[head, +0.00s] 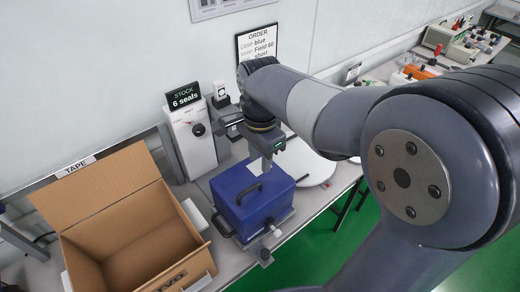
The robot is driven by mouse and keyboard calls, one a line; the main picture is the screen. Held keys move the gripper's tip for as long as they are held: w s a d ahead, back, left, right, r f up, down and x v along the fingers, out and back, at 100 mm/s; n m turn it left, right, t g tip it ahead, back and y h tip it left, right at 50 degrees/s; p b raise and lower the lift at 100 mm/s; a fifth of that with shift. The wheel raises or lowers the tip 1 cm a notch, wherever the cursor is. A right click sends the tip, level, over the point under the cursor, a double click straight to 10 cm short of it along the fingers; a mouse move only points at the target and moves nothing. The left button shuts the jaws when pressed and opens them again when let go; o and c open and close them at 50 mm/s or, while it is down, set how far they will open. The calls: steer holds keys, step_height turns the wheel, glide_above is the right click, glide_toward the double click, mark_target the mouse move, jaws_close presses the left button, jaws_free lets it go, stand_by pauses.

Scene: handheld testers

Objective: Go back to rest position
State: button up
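My gripper (265,163) points down just above the lid of a blue case (238,195), at the end of my grey arm. Its fingers are small here, and I cannot tell whether they are open or shut.
An open cardboard box (120,180) stands at the left near a TAPE sign (75,167). A white tester with a knob (192,140) stands behind the case, under a "STOCK 6 seals" sign (184,95). A round white plate (305,165) lies right of the case.

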mark_target(260, 182)
step_height(260, 182, up, 2)
steer(key=shift+r, duration=0.15)
stand_by(0.3)
step_height(260, 182, down, 12)
steer(key=shift+f, duration=0.25)
step_height(260, 182, up, 3)
steer(key=shift+w+f, duration=0.1)
steer(key=shift+f, duration=0.05)
steer(key=shift+r, duration=0.7)
